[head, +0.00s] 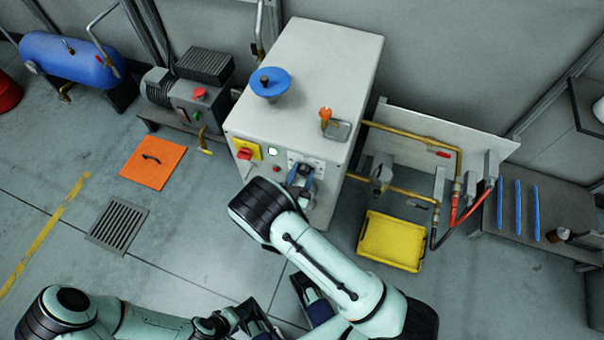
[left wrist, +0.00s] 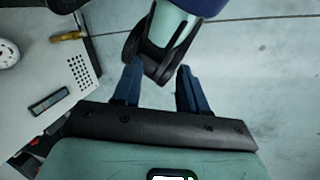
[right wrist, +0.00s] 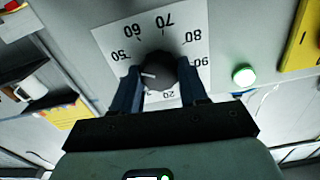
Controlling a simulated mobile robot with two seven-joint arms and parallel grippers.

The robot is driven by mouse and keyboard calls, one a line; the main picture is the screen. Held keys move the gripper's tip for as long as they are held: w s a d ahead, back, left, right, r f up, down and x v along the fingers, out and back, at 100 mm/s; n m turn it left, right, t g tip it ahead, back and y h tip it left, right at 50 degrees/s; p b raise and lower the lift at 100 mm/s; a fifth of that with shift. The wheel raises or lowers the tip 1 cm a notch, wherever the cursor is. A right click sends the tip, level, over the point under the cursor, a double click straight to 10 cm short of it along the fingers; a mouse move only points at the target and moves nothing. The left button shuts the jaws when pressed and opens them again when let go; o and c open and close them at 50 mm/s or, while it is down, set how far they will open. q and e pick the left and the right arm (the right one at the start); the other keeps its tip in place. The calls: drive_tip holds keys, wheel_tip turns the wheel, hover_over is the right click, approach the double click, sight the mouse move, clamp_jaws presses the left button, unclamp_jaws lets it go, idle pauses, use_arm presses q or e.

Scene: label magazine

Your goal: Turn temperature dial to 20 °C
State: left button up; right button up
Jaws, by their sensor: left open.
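The temperature dial (right wrist: 159,71) is a round black knob with a white mark on a white scale plate (right wrist: 118,45), best seen in the right wrist view. Its mark points left, below 50; the numbers there are partly hidden, and 20 shows just below the knob. My right gripper (right wrist: 160,82) has its two blue fingers on either side of the knob, spread about as wide as the left one's; contact is unclear. In the head view it (head: 300,175) covers the dial on the machine's front. My left gripper (left wrist: 160,83) is open and empty, away from the machine.
A yellow tray (head: 392,242) lies to the right. The floor left of my right arm is mostly clear.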

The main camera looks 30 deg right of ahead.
use_arm(q)
drive_tip(key=shift+s+r, duration=0.1)
use_arm(e)
drive_tip(key=n+p, duration=0.1)
drive_tip(key=n, duration=0.2)
drive_tip(key=shift+a+n, duration=0.1)
drive_tip(key=shift+n, duration=0.3)
drive_tip(key=n+p, duration=0.1)
drive_tip(key=n, duration=0.2)
drive_tip(key=n+p, duration=0.1)
drive_tip(key=n, duration=0.3)
drive_tip(key=shift+f, duration=0.1)
drive_tip(key=n+p, duration=0.1)
drive_tip(key=n, duration=0.5)
use_arm(q)
drive_tip(key=shift+g, duration=0.5)
drive_tip(key=s+r, duration=0.1)
drive_tip(key=r, duration=0.1)
drive_tip(key=s+r, duration=0.1)
drive_tip(key=r, duration=0.1)
drive_tip(key=shift+s+d, duration=0.3)
drive_tip(key=shift+d, duration=0.05)
use_arm(e)
drive_tip(key=n, duration=0.7)
drive_tip(key=shift+f, duration=0.15)
drive_tip(key=o, duration=1.1)
drive_tip(key=shift+c, duration=0.2)
